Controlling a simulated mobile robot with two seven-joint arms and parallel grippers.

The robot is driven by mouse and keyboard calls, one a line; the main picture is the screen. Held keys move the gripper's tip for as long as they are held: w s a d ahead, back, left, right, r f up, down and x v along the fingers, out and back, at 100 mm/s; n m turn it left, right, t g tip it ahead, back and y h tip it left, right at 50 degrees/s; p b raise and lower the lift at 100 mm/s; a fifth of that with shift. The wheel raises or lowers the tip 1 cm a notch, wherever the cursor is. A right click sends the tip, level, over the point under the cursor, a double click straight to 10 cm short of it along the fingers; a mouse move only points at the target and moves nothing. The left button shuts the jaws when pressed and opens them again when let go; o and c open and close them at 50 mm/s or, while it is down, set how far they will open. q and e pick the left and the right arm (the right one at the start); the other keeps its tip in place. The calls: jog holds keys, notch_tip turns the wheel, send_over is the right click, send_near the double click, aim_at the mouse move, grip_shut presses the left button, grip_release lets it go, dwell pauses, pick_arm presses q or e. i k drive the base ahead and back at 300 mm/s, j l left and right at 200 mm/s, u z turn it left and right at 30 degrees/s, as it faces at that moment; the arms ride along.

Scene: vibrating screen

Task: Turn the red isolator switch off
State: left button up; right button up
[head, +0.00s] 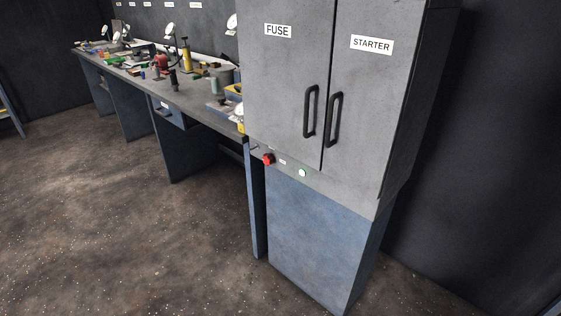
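The red isolator switch (268,159) is a small red knob on the front of the grey cabinet, low on its left side, just under the doors. A small pale label (282,162) is to its right, and a round white-green button or lamp (302,173) is further right. The knob is too small to tell which way it is turned. Neither of my grippers shows in the head view.
The grey cabinet (375,166) has two shut doors marked FUSE and STARTER, with black handles (310,111), above a blue base (320,235). A long workbench (205,108) cluttered with tools runs to its left. The floor (130,230) in front is clear.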

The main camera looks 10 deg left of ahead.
aim_at(268, 159)
jog(key=i+j+z, duration=0.1)
jog(key=j, duration=0.2)
jog(key=i+j+z, duration=0.1)
jog(key=j, duration=0.25)
jog(key=i+j+z, duration=0.1)
jog(key=i+j, duration=0.15)
jog(key=i+j+z, duration=0.1)
jog(key=j, duration=0.35)
